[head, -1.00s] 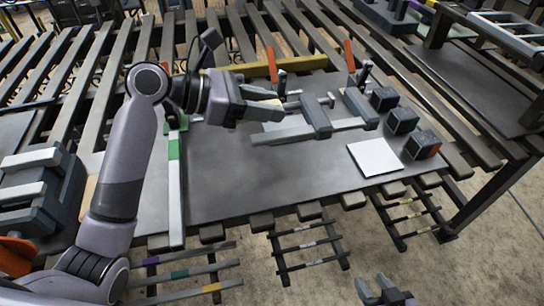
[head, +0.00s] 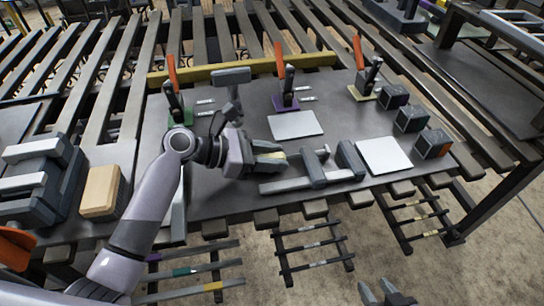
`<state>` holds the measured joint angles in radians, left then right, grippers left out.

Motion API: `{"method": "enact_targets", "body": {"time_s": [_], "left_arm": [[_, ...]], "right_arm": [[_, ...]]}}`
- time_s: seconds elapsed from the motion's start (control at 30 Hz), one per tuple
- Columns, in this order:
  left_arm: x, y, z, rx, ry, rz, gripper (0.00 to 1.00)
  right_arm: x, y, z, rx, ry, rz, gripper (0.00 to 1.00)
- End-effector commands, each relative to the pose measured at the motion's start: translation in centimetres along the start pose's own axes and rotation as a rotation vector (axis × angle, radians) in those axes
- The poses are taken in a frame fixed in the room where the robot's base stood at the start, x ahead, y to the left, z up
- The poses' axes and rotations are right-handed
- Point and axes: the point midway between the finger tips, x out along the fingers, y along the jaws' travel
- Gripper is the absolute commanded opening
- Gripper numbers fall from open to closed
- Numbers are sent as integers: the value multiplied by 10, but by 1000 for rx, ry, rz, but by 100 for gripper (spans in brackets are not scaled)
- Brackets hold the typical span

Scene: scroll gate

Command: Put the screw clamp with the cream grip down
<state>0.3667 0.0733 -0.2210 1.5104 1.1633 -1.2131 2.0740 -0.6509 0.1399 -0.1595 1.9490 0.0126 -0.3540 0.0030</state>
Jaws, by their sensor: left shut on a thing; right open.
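The screw clamp (head: 312,172) is a dark grey bar clamp with upright jaws, low over the front middle of the grey table panel. My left gripper (head: 272,158) is shut at the clamp's left end, with a cream patch showing between its fingers. The fingers hide most of the grip. The bar lies roughly level, pointing right; I cannot tell if it touches the panel. My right gripper (head: 385,294) is open and empty at the bottom edge, below the table front.
White plates lie right of the clamp (head: 384,156) and behind it (head: 297,125). Orange-handled toggle clamps stand on green, purple (head: 286,102) and yellow bases near a yellow beam (head: 240,73). Dark blocks (head: 411,118) line the right. A wooden block (head: 103,191) sits left.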

Motion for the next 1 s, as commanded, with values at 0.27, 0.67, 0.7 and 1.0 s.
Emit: {"method": "enact_targets", "body": {"time_s": [0.27,0.67,0.7,1.0], "left_arm": [[0,0,4,3,-10,1,0],[0,0,0,1,-2,0,62],[-1,0,0,1,-2,0,62],[-49,1,0,2,0,3,62]], "right_arm": [[0,0,-1,0,1,0,45],[0,0,-1,0,1,0,45],[0,0,-1,0,1,0,45],[-2,0,-3,0,2,0,45]]}}
